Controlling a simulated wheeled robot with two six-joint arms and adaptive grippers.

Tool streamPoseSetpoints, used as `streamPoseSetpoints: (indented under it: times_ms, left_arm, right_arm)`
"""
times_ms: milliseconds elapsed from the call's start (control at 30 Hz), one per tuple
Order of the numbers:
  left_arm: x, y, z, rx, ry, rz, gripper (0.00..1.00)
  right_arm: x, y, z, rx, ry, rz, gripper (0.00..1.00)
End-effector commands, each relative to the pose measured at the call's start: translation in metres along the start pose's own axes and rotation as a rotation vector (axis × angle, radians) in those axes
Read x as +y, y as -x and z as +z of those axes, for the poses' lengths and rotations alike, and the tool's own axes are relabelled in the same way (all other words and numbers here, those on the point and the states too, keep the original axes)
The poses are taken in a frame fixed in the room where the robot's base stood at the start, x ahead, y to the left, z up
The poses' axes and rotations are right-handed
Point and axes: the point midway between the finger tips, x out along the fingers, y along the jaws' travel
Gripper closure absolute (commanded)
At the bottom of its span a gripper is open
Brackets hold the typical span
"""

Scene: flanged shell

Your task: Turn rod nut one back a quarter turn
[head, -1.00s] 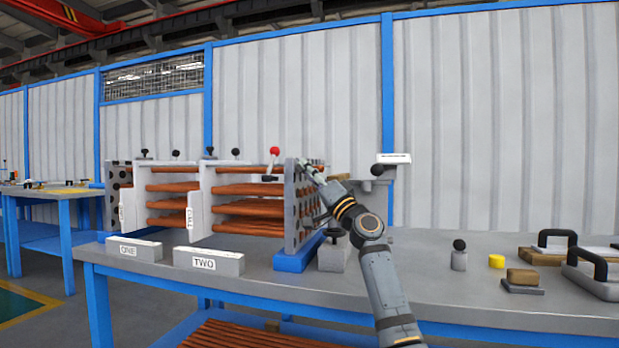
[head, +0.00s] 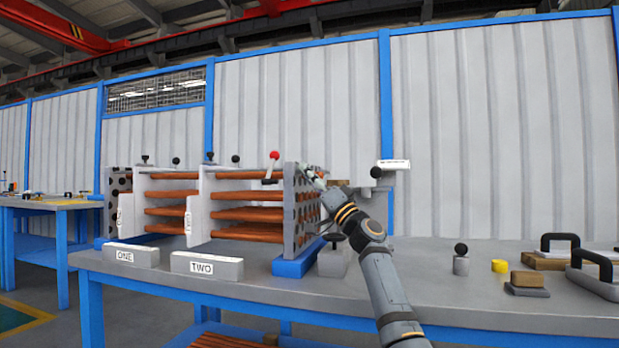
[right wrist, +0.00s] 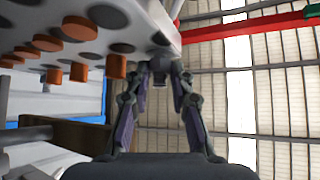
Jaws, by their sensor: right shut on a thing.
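The flanged shell stands on the table as a row of upright plates with copper-coloured tubes running through them. Its grey end plate (head: 291,212) is at the right and full of holes. My right gripper (head: 310,173) is at the upper part of that plate's outer face. In the right wrist view the fingers of my right gripper (right wrist: 161,80) close around a small dark rod nut (right wrist: 160,77) at the plate's edge. The nut is mostly hidden, and its number cannot be read. My left gripper is out of view.
Copper tube ends (right wrist: 80,28) stick out beside the fingers. A red-knobbed lever (head: 274,158) rises behind the end plate. Blocks marked ONE (head: 132,255) and TWO (head: 207,265) lie in front. A black-knobbed grey block (head: 334,260) stands right of the shell.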

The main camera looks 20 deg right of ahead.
Motion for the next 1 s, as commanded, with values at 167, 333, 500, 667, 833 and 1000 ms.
streamPoseSetpoints:
  times_ms: [167, 333, 500, 667, 833, 1000]
  left_arm:
    - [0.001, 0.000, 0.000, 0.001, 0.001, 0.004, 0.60]
    - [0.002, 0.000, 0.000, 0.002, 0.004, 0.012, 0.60]
    - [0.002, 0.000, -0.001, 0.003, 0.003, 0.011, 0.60]
    - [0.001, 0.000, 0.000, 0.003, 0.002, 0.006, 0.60]
    - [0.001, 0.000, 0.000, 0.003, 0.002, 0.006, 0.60]
    - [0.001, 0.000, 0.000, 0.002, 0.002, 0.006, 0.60]
  right_arm:
    - [0.000, 0.000, 0.002, -0.003, -0.002, -0.001, 0.67]
    - [0.000, 0.000, 0.001, -0.002, -0.002, 0.000, 0.55]
    - [0.000, 0.000, 0.001, -0.001, -0.001, 0.000, 0.55]
    - [0.001, 0.010, 0.001, -0.001, 0.000, 0.001, 0.55]
    - [0.002, 0.038, 0.002, -0.002, 0.002, 0.002, 0.55]
    - [0.001, 0.065, 0.001, -0.002, 0.001, 0.001, 0.55]
